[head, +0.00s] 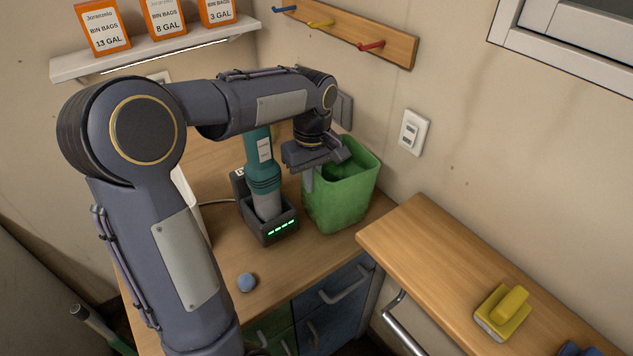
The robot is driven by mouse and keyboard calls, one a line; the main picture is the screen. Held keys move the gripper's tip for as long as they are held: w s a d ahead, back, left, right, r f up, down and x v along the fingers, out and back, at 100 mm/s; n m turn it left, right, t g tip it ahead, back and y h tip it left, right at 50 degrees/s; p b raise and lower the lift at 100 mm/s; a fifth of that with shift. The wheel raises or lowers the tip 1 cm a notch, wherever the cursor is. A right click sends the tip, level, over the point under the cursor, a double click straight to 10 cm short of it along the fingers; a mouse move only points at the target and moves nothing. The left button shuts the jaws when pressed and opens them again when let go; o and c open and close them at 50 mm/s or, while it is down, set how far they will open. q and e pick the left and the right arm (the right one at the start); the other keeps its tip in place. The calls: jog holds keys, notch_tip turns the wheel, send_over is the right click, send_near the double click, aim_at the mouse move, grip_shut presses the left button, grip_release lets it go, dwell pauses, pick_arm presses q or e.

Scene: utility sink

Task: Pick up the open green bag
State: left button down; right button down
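An open green bag-like container (343,204) stands upright on the wooden counter, near the wall corner. Its mouth faces up and its inside is dark green. I cannot tell whether it is a bag alone or a bin with a liner. My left gripper (309,178) reaches over its left rim from above, with one finger pointing down at the left side. The other finger is hidden, so I cannot see whether the gripper is open or holds the rim. My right gripper is not in view.
A teal handheld device (263,173) stands in a black dock (268,222) with green lights, close left of the container. A wooden ledge (440,255) at right bears a yellow object (502,312). Orange boxes (164,16) stand on a shelf.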

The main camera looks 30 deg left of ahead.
pick_arm(q)
jog(key=s+d+r+p, duration=0.4)
jog(key=s+r, duration=0.9)
jog(key=r, duration=0.4)
jog(key=shift+d, duration=0.2)
jog(key=shift+s, duration=0.1)
